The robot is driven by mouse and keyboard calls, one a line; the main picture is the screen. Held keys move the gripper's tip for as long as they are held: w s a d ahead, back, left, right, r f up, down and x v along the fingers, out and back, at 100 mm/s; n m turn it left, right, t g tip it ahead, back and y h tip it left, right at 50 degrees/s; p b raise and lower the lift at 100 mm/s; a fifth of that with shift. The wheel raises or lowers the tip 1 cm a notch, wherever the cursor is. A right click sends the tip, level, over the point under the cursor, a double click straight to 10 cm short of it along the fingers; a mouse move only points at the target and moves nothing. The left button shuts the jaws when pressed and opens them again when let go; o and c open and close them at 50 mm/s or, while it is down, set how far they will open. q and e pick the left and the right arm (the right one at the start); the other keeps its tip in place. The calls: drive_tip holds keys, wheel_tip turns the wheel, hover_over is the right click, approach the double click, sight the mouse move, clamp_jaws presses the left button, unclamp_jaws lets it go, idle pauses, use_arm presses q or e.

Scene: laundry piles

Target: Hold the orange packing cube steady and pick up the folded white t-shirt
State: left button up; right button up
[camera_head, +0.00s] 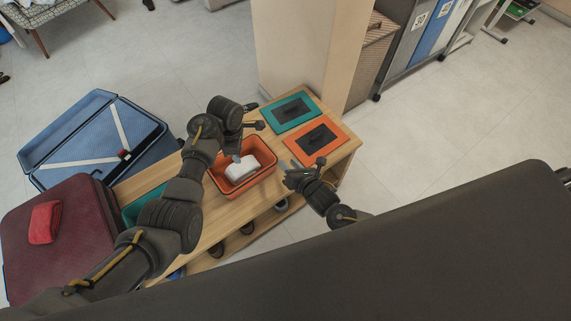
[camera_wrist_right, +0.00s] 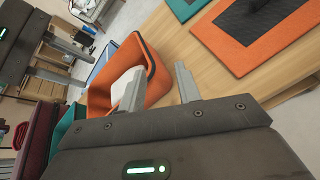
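The orange packing cube (camera_head: 271,158) is an open-topped box on the wooden table, and it also shows in the right wrist view (camera_wrist_right: 156,57). The folded white t-shirt (camera_head: 241,171) lies inside it; part of it shows in the wrist view (camera_wrist_right: 121,86). My left gripper (camera_head: 237,157) is over the cube's far side, above the t-shirt. Its fingers (camera_wrist_right: 88,74) stand apart in the wrist view, with nothing between them. My right gripper (camera_head: 287,172) is open at the cube's right side. Its two fingers (camera_wrist_right: 158,90) are apart, close to the orange wall; contact cannot be told.
A flat teal panel (camera_head: 290,111) and a flat orange panel (camera_head: 316,140) lie right of the cube. A teal box (camera_head: 136,210) is left, partly behind my left arm. An open blue suitcase (camera_head: 92,138) and a maroon suitcase (camera_head: 62,240) with a red bundle (camera_head: 44,222) stand left.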

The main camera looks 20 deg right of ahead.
sight(268, 149)
drive_tip(key=shift+s+a+r+n+y, duration=0.1)
drive_tip(key=shift+a+r+n+y, duration=0.15)
drive_tip(key=shift+n, duration=0.85)
drive_tip(key=shift+w+a+r+n+y, duration=0.15)
drive_tip(key=shift+a+r+n, duration=0.15)
drive_tip(key=shift+n, duration=0.8)
drive_tip(key=shift+s+a+r+n+y, duration=0.15)
drive_tip(key=shift+a+r+n+y, duration=0.1)
drive_tip(key=shift+n, duration=0.85)
drive_tip(key=x, duration=1)
drive_tip(key=shift+w+f, duration=0.1)
drive_tip(key=shift+w, duration=0.3)
clamp_jaws()
